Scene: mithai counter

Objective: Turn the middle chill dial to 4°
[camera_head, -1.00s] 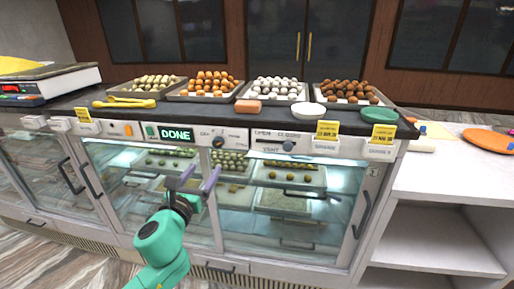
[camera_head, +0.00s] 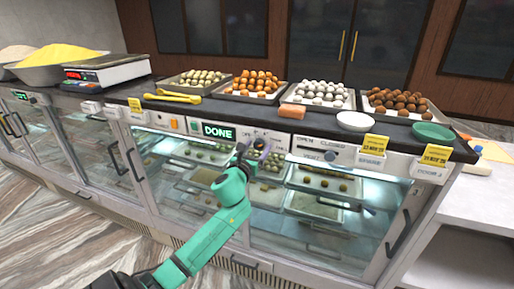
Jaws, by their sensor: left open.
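A control panel on the counter's front edge has a green-lit display reading DONE (camera_head: 218,131). In the earlier view a dark round dial sits right of this display. Now my left gripper (camera_head: 254,150) is in front of that spot, and the dial is mostly hidden behind its fingers. I cannot read the dial's setting or tell whether the fingers touch it. The left gripper is open, with its green arm reaching up from the lower left. My right gripper is out of view.
A vent slider (camera_head: 330,156) marked OPEN and CLOSED is to the right. Above are trays of sweets (camera_head: 252,98), yellow tongs (camera_head: 172,97), a white dish (camera_head: 354,122) and a green dish (camera_head: 434,132). Glass doors with handles (camera_head: 132,164) lie below the panel. A scale (camera_head: 110,69) stands at left.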

